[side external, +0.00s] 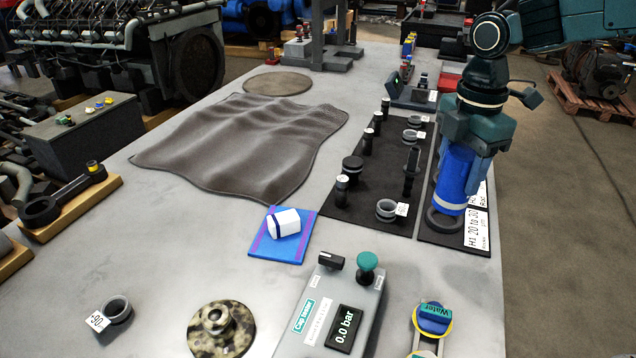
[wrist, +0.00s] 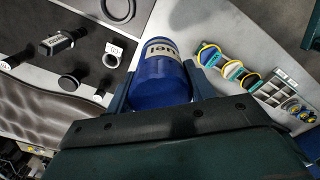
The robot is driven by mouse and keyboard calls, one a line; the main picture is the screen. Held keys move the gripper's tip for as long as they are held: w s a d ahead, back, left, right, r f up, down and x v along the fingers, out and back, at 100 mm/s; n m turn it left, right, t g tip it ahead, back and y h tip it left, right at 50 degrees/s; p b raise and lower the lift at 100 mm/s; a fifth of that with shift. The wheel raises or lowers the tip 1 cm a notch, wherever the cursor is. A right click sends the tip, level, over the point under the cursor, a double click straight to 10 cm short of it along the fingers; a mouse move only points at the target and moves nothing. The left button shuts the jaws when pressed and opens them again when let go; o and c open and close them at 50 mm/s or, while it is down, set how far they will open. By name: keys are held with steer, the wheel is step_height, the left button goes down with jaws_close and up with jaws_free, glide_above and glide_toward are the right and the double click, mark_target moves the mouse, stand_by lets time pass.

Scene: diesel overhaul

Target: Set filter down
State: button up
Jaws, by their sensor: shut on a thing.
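A blue cylindrical filter (side external: 455,178) with a pale band near its lower end hangs upright in my gripper (side external: 464,146) at the right of the bench. My gripper is shut around its upper part. In the wrist view the filter (wrist: 162,78) sits between the two fingers (wrist: 162,88), with a lettered pale band showing. In the side view the filter's lower end overlaps a black ring (side external: 436,222) on a dark mat strip (side external: 433,238) with white label cards. I cannot tell whether the filter touches the ring or mat.
A larger dark mat (side external: 340,207) with several small parts lies just left of the filter. A grey cloth (side external: 240,140), a blue pad (side external: 263,250) with a white block, and a cap tester (side external: 330,310) stand further left and in front. Yellow-rimmed caps (side external: 433,318) are at the front right.

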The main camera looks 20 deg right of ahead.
step_height(320, 180, down, 14)
stand_by(0.8)
steer(key=shift+f, duration=0.15)
steer(key=o, duration=1.2)
steer(key=shift+c, duration=0.2)
step_height(320, 180, up, 14)
steer(key=shift+a+f, duration=0.1)
steer(key=shift+f, duration=0.1)
steer(key=shift+r, duration=0.1)
